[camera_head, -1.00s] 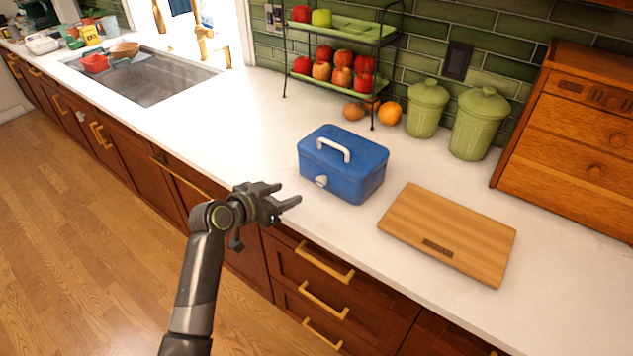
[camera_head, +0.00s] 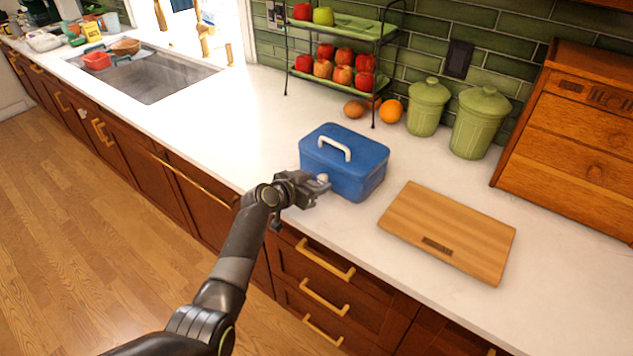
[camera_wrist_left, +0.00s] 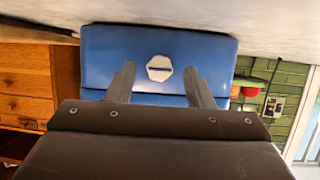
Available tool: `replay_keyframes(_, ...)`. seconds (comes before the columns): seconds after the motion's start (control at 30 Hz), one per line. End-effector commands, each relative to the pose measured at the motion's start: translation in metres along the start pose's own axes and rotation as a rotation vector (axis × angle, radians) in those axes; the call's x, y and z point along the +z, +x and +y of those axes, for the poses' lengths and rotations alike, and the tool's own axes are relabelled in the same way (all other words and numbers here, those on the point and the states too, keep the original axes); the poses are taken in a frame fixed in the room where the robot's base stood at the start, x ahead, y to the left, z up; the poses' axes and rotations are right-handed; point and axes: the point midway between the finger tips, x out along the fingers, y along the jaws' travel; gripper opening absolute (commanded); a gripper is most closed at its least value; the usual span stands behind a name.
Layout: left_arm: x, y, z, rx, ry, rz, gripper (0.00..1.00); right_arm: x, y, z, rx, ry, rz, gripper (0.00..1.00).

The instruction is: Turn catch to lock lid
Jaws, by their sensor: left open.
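A blue box (camera_head: 352,170) with a closed lid and a white handle (camera_head: 334,147) stands on the counter. Its white catch (camera_head: 323,178) is on the front face, partly hidden by my left gripper in the head view. In the left wrist view the catch (camera_wrist_left: 159,68) is a pale, many-sided knob with a dark slot lying level across the picture. My left gripper (camera_head: 318,186) is open in front of the catch. In the left wrist view its fingers (camera_wrist_left: 158,82) stand to either side of and just short of the knob. My right gripper is not in view.
A wooden cutting board (camera_head: 450,232) lies right of the box. Green canisters (camera_head: 428,108), an orange (camera_head: 391,111) and a fruit rack (camera_head: 345,80) stand behind. A wooden cabinet (camera_head: 570,140) is at the right. Counter left of the box is clear.

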Motion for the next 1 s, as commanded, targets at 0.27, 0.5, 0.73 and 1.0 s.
replay_keyframes(0.27,0.0000,0.0101,0.0001,-0.001,0.000,0.000,0.48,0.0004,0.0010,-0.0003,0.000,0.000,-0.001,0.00)
replay_keyframes(0.5,0.0000,0.0103,0.0001,-0.001,0.000,0.000,0.48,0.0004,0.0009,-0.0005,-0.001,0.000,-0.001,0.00)
replay_keyframes(0.73,0.0001,0.0102,0.0000,-0.001,0.000,-0.001,0.20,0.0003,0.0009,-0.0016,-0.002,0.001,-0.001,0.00)
replay_keyframes(1.0,0.0006,0.0103,0.0001,-0.003,0.006,-0.001,0.04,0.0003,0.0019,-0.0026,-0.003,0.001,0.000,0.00)
